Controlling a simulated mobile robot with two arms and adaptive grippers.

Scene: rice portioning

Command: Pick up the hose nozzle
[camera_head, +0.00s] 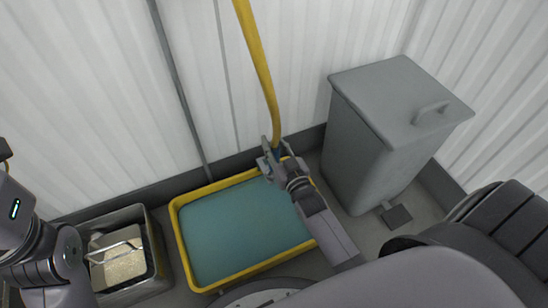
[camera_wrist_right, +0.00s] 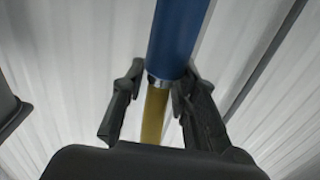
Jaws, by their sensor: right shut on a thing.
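The hose nozzle is a blue tube (camera_wrist_right: 180,38) with a silvery collar, joined to a yellow hose (camera_head: 261,72). The hose hangs down along the white wall in the head view. My right gripper (camera_head: 275,153) is shut on the nozzle at the hose's lower end, above the back right corner of the yellow-rimmed basin. In the right wrist view, its dark fingers (camera_wrist_right: 165,100) lie on both sides of the nozzle near the collar. In the head view, the gripper hides most of the nozzle. My left arm shows at the left edge, but its gripper is not in view.
A yellow-rimmed basin (camera_head: 185,238) with a teal inside lies on the floor by the wall. A metal container (camera_head: 153,222) with a pale, grainy block and a handle stands left of it. A grey lidded bin (camera_head: 365,150) with a pedal stands close on the right.

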